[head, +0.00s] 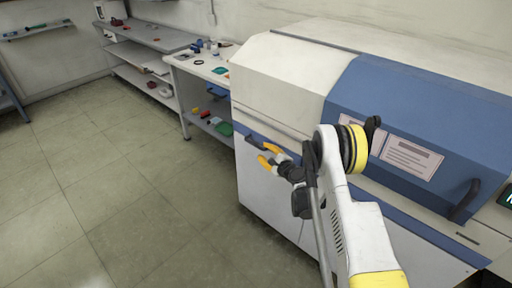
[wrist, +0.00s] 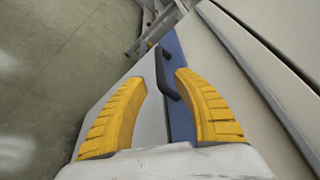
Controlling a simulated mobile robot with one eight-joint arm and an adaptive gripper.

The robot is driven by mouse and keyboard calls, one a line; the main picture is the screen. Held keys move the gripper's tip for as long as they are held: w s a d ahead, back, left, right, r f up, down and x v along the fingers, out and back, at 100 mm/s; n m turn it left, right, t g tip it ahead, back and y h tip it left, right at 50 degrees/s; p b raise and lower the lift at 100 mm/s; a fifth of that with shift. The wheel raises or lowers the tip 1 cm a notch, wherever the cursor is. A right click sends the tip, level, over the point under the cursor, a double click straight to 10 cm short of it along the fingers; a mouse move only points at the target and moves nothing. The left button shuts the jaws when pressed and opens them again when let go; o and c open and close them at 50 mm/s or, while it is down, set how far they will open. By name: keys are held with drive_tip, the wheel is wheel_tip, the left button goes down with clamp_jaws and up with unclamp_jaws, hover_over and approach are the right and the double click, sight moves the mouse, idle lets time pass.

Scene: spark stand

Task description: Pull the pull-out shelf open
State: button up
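The pull-out shelf shows as a blue strip (head: 284,146) along the front of the large white and blue machine, and it looks flush with that front. Its dark handle (wrist: 168,74) shows in the wrist view, on the blue strip (wrist: 177,56), between and just beyond my fingertips. My gripper (head: 263,154) has yellow fingers and is at the left part of the machine's front, close to the handle. In the wrist view my gripper (wrist: 161,78) is open with its fingers well apart. I cannot tell whether either finger touches the handle.
The machine's blue lid (head: 425,120) is down, with a dark handle (head: 465,200) at right. A white table (head: 185,66) with small items stands beyond the machine, and a grey shelf unit (head: 150,38) behind it. The tiled floor (head: 110,190) at left is clear.

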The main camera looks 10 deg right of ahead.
sight(257, 146)
drive_tip(key=b+x, duration=0.2)
drive_tip(key=x, duration=0.4)
drive_tip(key=shift+w+f, duration=0.1)
drive_tip(key=shift+f, duration=0.05)
drive_tip(key=shift+w+a, duration=0.2)
drive_tip(key=shift+w, duration=0.3)
clamp_jaws()
